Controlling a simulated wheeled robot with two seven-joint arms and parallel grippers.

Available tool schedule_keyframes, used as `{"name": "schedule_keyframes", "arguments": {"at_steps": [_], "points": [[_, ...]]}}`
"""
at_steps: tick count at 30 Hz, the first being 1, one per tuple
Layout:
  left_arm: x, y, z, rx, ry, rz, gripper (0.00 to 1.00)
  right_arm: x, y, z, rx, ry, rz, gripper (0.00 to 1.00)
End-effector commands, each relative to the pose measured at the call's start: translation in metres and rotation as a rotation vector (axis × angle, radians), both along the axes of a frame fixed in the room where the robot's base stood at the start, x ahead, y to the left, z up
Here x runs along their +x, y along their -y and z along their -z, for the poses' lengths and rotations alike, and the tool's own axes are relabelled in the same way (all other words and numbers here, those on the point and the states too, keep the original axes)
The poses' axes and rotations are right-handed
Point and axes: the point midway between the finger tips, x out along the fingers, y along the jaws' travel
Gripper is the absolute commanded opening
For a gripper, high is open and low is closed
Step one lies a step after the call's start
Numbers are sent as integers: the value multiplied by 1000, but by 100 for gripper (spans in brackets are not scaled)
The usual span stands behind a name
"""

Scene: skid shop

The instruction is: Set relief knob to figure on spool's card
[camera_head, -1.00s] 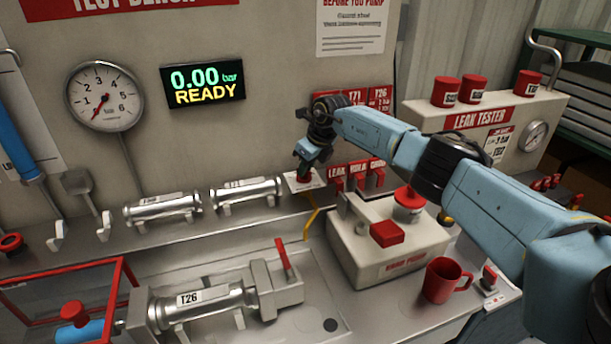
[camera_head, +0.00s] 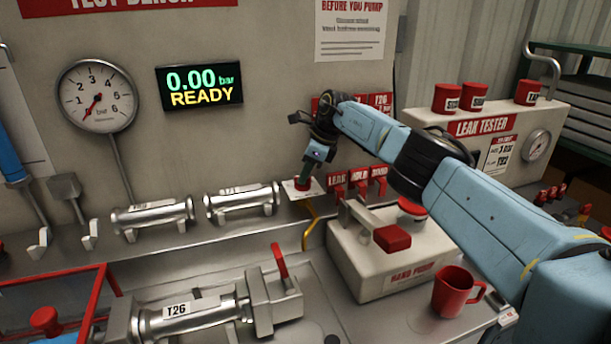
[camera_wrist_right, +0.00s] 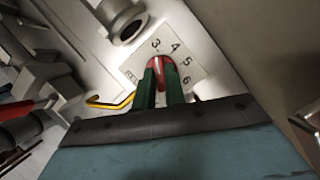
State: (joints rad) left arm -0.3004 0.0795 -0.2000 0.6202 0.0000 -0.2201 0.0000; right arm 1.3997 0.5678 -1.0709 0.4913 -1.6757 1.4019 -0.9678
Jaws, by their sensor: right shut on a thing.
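The relief knob (camera_wrist_right: 157,62) is red with a white mark, on a white dial plate (camera_wrist_right: 186,70) showing 3, 4, 5 and 6. The mark points toward the 3 to 4 side; its exact figure is unclear. My right gripper (camera_wrist_right: 160,84) is shut on the knob with its green fingers. In the head view the right gripper (camera_head: 306,176) comes down onto the dial plate (camera_head: 293,190). The spool (camera_head: 200,321), labelled T26, lies in the bench clamp. My left gripper is out of view.
The display (camera_head: 200,87) reads 0.00 bar READY, and the gauge (camera_head: 97,95) needle is near zero. The hand pump (camera_head: 375,265), a red mug (camera_head: 455,290) and red-tagged levers (camera_head: 358,180) stand near my right arm. A yellow pipe (camera_head: 311,222) runs below the dial plate.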

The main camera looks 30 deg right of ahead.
Motion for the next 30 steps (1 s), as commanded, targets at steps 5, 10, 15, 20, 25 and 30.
{"name": "schedule_keyframes", "arguments": {"at_steps": [5,10,15,20,25,30], "points": [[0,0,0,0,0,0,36,0,0,-2,-1,3,-4,0],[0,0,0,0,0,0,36,0,0,-2,-2,3,-4,16],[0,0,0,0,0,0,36,0,0,-1,-1,2,-3,34],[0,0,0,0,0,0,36,0,0,-1,-1,2,-2,34],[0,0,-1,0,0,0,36,-1,2,-5,-1,3,-2,34],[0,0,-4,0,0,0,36,-8,10,-30,-3,5,-2,34]]}}
